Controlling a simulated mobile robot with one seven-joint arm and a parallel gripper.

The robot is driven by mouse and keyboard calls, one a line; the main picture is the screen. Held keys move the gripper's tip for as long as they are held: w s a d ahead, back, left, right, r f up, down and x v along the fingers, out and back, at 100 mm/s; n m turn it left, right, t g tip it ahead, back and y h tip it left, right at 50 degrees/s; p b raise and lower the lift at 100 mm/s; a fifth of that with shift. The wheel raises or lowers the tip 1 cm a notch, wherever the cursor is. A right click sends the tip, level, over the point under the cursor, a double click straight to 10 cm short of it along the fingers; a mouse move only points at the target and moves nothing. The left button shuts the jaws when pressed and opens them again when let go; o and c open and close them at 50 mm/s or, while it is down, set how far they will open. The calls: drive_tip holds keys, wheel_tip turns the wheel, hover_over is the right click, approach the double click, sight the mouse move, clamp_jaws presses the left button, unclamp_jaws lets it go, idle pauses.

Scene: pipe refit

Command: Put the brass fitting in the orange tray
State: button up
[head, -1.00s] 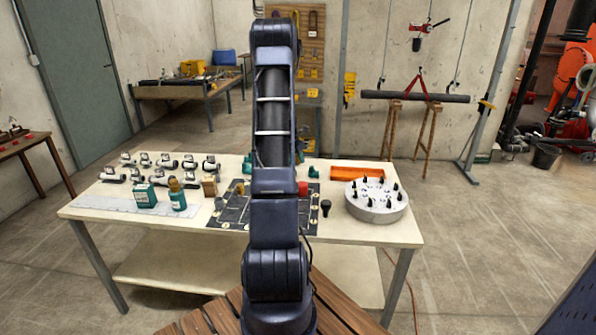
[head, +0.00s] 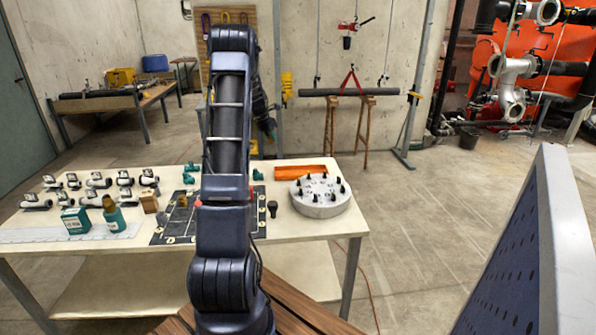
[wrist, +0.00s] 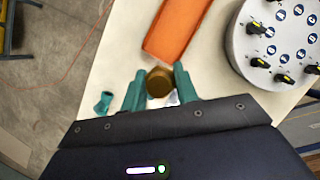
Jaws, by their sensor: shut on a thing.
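The brass fitting (wrist: 160,82) is a short, round brass-coloured piece between the teal fingers of my gripper (wrist: 158,88) in the wrist view. My gripper is shut on it. The orange tray (wrist: 177,28) lies just beyond the fingers in the wrist view, and the fitting is outside its outline there. In the head view the orange tray (head: 308,171) lies flat at the back right of the table. There my arm hides most of the gripper, and I cannot make out the fitting in it.
A round grey stand (head: 320,196) with several black knobs is close to the tray's right. Small teal parts (head: 258,175) lie left of the tray.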

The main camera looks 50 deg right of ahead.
drive_tip(key=m, duration=0.2)
hover_over(303, 174)
drive_tip(key=a, duration=0.1)
drive_tip(key=shift+g, duration=0.4)
drive_tip(key=f, duration=2)
drive_tip(key=shift+w, duration=0.3)
drive_tip(key=shift+f, duration=0.15)
drive_tip(key=o, duration=1)
